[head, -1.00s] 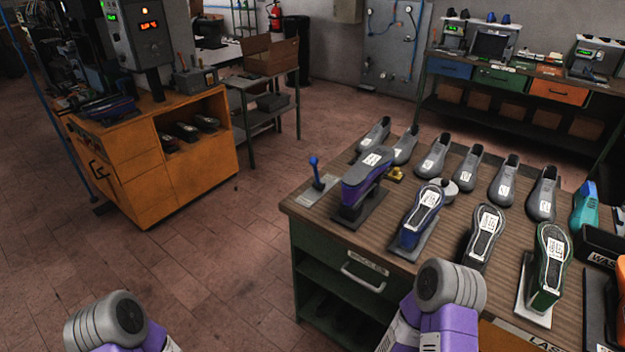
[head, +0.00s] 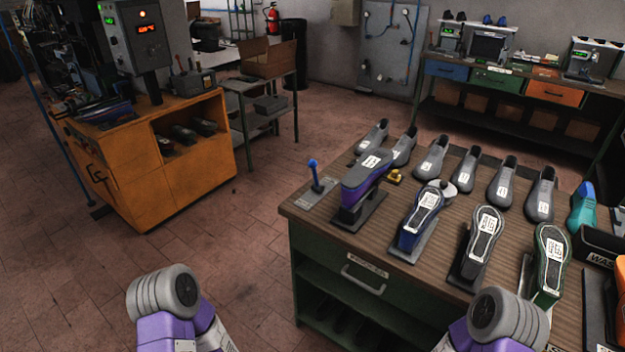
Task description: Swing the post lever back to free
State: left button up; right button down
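The post lever is a short upright handle with a blue knob (head: 313,168) on a grey plate at the near left corner of the bench (head: 345,236). It stands nearly upright, to the left of a stand (head: 362,211) that bears an upturned purple and grey shoe (head: 366,173). Both of my arms show only as grey rounded links with purple parts at the bottom edge, well in front of the lever. My grippers are out of the picture, and nothing of mine touches the lever.
Several grey lasts (head: 467,170) stand along the back of the bench. Upturned shoes on stands, such as a blue one (head: 420,219), fill its front. An orange cabinet (head: 181,160) stands at the left. The floor (head: 235,235) between cabinet and bench is clear.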

aim_at(312, 163)
jog(key=i, duration=0.6)
jog(key=u, duration=0.7)
